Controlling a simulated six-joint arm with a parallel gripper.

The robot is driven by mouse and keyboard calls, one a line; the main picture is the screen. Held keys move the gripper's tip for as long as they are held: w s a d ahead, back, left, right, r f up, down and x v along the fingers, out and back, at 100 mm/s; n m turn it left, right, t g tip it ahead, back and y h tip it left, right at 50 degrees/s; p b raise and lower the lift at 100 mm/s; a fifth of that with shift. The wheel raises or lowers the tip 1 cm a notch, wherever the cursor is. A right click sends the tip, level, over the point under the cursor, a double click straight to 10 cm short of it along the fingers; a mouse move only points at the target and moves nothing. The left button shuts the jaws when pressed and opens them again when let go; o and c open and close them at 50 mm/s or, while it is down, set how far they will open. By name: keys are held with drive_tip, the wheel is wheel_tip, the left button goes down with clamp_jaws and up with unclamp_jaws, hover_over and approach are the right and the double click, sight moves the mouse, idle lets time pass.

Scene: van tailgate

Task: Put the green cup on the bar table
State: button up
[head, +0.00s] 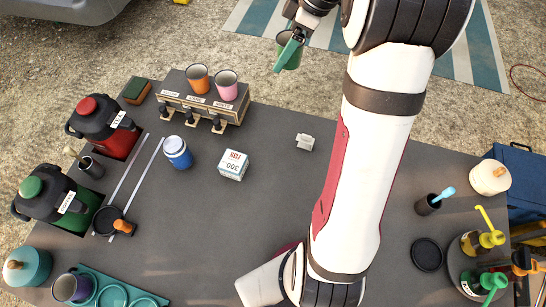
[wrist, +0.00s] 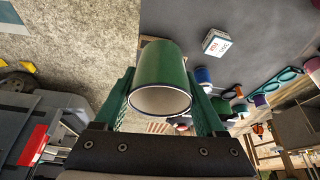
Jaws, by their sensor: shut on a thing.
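The green cup (head: 295,58) is held in my gripper (head: 287,55), past the far edge of the grey table (head: 265,205), over the gravel and beside the striped mat. In the wrist view the cup (wrist: 162,70) lies between my two green fingers, its pale open mouth towards the camera. My gripper (wrist: 165,95) is shut on it. The frames do not name the bar table; the grey table is the large surface in view. A wooden rack (head: 215,108) at its far edge bears an orange cup (head: 198,79) and a pink cup (head: 227,84).
A small white box (head: 233,165), a blue jar (head: 177,152) and a small white item (head: 305,142) stand on the table. Red (head: 100,125) and green jugs (head: 58,200) are at left. Bottles (head: 480,240) crowd the right end. Bare table shows in the middle.

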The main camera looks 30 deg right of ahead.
drive_tip(key=s+n+g, duration=0.1)
drive_tip(key=s+n, duration=0.2)
drive_tip(key=s, duration=0.6)
hover_over(253, 136)
drive_tip(key=d, duration=0.2)
drive_tip(key=shift+y, duration=0.3)
drive_tip(key=f, duration=1.2)
drive_tip(key=s+f, duration=0.1)
drive_tip(key=f, duration=0.5)
drive_tip(key=shift+a+f, duration=0.15)
drive_tip(key=shift+f, duration=0.25)
drive_tip(key=f, duration=0.4)
drive_tip(key=shift+w+a+f, duration=0.1)
drive_tip(key=shift+w+a, duration=0.05)
drive_tip(key=shift+w, duration=0.05)
drive_tip(key=shift+f, duration=0.15)
drive_tip(key=o, duration=1.4)
drive_tip(key=shift+c, duration=0.2)
